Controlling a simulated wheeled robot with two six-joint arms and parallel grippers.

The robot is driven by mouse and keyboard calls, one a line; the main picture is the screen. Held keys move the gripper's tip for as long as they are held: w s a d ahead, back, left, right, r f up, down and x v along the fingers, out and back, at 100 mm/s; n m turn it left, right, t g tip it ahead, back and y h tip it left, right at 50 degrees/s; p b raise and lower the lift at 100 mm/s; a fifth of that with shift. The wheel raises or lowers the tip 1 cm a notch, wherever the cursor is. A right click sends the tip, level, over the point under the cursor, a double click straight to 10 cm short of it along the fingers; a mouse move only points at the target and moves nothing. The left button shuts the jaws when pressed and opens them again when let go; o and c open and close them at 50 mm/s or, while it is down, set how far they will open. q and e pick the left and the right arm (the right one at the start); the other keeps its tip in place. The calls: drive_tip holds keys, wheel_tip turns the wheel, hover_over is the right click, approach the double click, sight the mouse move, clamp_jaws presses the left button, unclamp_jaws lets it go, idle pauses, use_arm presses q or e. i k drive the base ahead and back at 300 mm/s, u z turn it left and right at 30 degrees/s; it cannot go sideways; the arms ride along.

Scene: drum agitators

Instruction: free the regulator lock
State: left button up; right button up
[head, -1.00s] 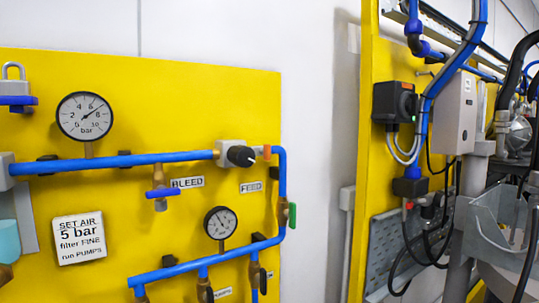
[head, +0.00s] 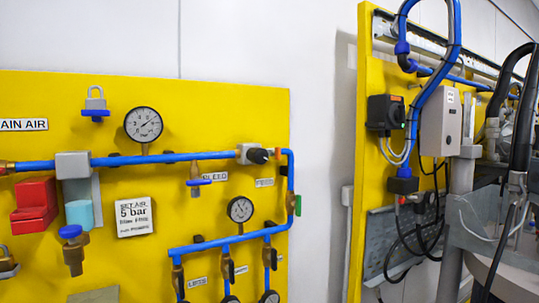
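A grey padlock (head: 96,101) with a closed-looking shackle is at the upper left of the yellow panel, in the head view. It sits right at a blue piece (head: 96,114); I cannot tell how the two are joined. Below, a grey regulator-like block (head: 72,166) sits on the blue pipe, with a pale cyan bowl (head: 79,214) under it. A second padlock-like piece (head: 7,262) is partly cut off at the lower left edge. Neither of my grippers is in view.
The yellow panel (head: 240,110) carries a red box (head: 34,204), a large gauge (head: 143,124), a smaller gauge (head: 240,209), a black knob (head: 258,156) and a "SET AIR 5 bar" sign (head: 134,217). Another yellow panel with hoses and a grey box (head: 440,122) stands at the right.

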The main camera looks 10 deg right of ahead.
sight(277, 153)
drive_tip(key=u, duration=0.65)
drive_tip(key=i, duration=0.65)
drive_tip(key=z, duration=0.75)
